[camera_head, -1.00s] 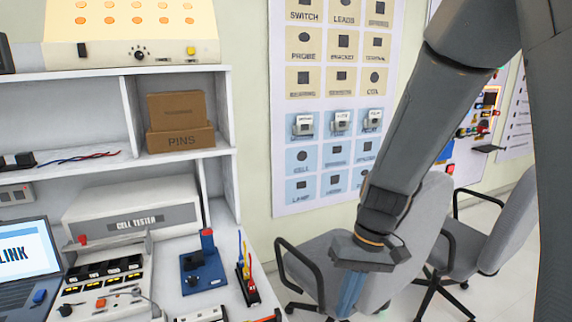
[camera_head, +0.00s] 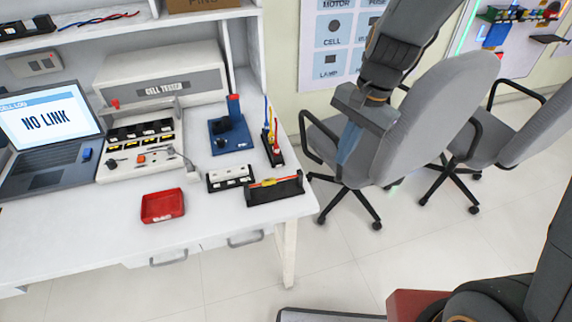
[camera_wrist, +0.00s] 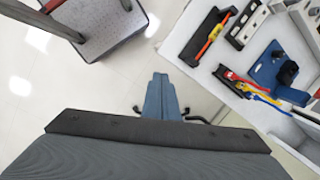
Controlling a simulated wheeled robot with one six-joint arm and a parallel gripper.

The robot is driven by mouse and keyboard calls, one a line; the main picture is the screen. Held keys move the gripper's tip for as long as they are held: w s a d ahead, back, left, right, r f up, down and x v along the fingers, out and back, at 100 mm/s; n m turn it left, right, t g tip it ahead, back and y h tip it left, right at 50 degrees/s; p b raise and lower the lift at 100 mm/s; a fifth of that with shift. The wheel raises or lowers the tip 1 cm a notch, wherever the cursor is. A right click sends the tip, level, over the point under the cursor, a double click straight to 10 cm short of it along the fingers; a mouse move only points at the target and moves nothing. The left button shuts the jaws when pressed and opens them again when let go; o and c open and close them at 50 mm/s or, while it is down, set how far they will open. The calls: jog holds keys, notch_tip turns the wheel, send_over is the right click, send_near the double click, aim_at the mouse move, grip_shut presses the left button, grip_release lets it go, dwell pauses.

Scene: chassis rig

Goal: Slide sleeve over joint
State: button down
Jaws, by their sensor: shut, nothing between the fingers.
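A dark holder (camera_head: 290,192) lies at the front right corner of the white bench, with a red and yellow wire-like piece (camera_head: 268,182) across it. The same holder (camera_wrist: 193,57) and red-yellow piece (camera_wrist: 214,33) show at upper right in the wrist view. I cannot tell sleeve from joint at this size. My gripper (camera_head: 346,158) points down beside the bench, right of the holder and in front of a grey chair. Its blue fingers (camera_wrist: 160,92) are shut and empty, over the floor and apart from the bench.
A rack of red, yellow and blue leads (camera_head: 273,148), a blue fixture (camera_head: 230,133), a white-and-black block (camera_head: 230,177) and a red tray (camera_head: 162,206) stand on the bench. A laptop (camera_head: 50,130) reads NO LINK. Grey chairs (camera_head: 440,115) stand right of the bench.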

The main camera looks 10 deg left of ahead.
aim_at(269, 182)
jog(key=w+a+f+m+g+y, duration=0.15)
jog(key=w+a+m, duration=0.3)
jog(key=a, duration=0.65)
jog(key=shift+m, duration=0.55)
jog(key=p+x, duration=0.1)
jog(key=x, duration=0.9)
jog(key=shift+s+d, duration=0.1)
jog(key=shift+s, duration=0.1)
